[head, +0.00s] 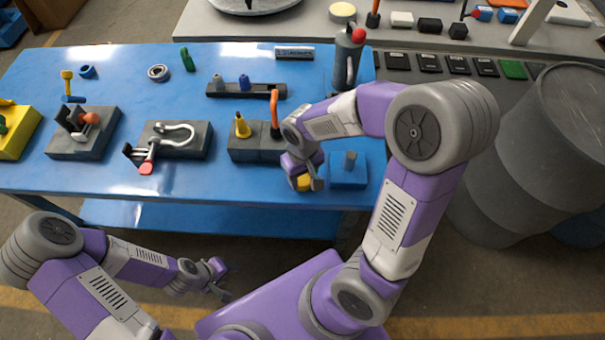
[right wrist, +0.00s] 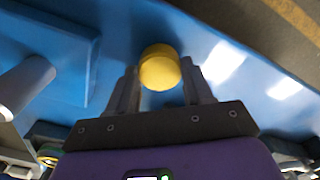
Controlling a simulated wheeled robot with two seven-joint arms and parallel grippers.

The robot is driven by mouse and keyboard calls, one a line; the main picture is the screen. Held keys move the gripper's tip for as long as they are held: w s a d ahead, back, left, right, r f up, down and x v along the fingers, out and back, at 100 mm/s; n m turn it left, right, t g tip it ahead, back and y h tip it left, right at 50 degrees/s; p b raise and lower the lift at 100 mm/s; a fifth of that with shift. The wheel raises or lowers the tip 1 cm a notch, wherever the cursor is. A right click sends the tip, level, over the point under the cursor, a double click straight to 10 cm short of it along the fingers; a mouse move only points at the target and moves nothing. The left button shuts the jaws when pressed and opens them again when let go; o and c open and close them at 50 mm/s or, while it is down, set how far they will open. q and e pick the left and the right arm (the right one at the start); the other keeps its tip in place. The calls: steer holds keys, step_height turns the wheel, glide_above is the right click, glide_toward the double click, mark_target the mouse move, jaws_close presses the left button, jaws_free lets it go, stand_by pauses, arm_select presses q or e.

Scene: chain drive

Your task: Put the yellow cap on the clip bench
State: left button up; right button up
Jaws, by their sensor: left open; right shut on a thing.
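The yellow cap (head: 302,183) is a small round piece at the front edge of the blue table, left of a blue block with a grey post (head: 349,174). My right gripper (head: 311,182) is shut on the cap; its fingers partly hide it in the head view. In the right wrist view the cap (right wrist: 159,68) sits between the fingertips (right wrist: 160,85), over blue surface. I cannot tell for sure which fixture is the clip bench. My left gripper (head: 220,281) is open and empty, in front of the table and below its top.
A dark block with a yellow cone and orange hook (head: 256,150) stands left of my right gripper. Clamp fixtures (head: 180,140) and (head: 84,140) stand further left. A grey bottle (head: 346,65) stands at the back right. A dark barrel (head: 540,150) is right of the table.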

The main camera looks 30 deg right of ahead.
mark_target(303, 178)
steer(key=o, duration=1)
steer(key=shift+r, duration=0.1)
steer(key=shift+r+p, duration=0.3)
steer(key=shift+p, duration=0.05)
step_height(303, 178, up, 12)
steer(key=p, duration=0.3)
steer(key=shift+f+p, duration=0.25)
steer(key=shift+p, duration=0.15)
